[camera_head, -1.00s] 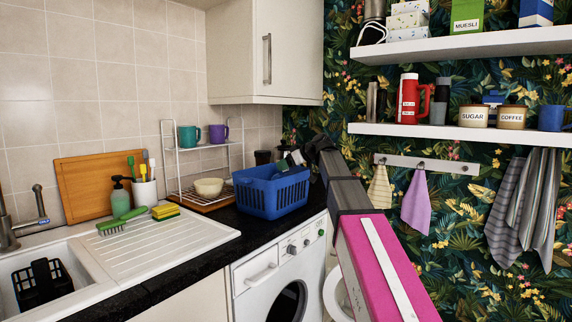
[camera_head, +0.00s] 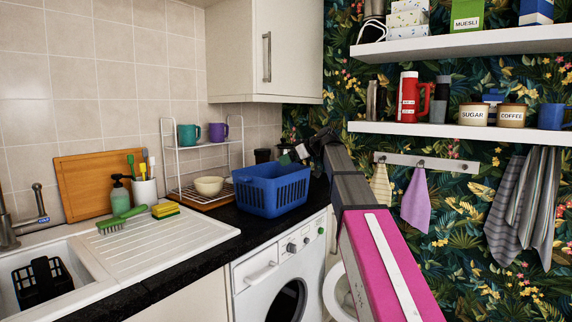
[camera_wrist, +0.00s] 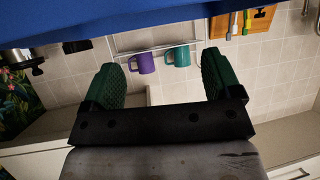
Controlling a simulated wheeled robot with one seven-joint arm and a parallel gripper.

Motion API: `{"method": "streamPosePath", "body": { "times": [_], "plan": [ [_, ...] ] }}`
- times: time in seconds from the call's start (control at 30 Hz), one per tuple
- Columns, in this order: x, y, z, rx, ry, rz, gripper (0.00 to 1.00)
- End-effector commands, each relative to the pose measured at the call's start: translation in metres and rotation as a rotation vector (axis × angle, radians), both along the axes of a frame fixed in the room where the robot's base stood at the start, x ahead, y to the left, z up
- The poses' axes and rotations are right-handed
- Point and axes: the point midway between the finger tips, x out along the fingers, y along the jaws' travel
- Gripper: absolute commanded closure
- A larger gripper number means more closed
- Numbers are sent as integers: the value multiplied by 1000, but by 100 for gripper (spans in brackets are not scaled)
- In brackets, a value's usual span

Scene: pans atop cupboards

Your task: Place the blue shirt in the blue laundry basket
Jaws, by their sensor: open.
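The blue laundry basket (camera_head: 272,193) stands upright on the black worktop above the washing machine, with slotted sides. My gripper (camera_head: 293,155) is just above the basket's back right rim, partly hidden by my arm. In the wrist view, which is upside down, my gripper (camera_wrist: 160,63) has its two green fingers wide apart with nothing between them. A smooth blue surface (camera_wrist: 85,27) crosses the top of that view; I cannot tell whether it is basket or cloth. I cannot make out a separate blue shirt; most of the basket's inside is hidden.
A wire rack (camera_head: 177,152) with teal and purple mugs stands behind the basket to the left. A wall cupboard (camera_head: 265,50) hangs above. A shelf (camera_head: 460,131) with jars and hanging cloths is at the right. The draining board (camera_head: 165,235) is left of the basket.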

Motion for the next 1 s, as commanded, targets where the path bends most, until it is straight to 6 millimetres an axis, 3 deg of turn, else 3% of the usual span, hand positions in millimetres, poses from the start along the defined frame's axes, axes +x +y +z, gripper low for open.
{"method": "streamPosePath", "body": {
  "times": [0.3, 0.6, 0.87, 1.0],
  "plan": [
    [-27, -52, 32, 0, -2, -1, 16],
    [-39, -77, 46, 0, 0, 0, 16],
    [-40, -78, 46, 0, 2, -1, 16],
    [-41, -79, 20, -11, 47, -28, 16]
  ]
}}
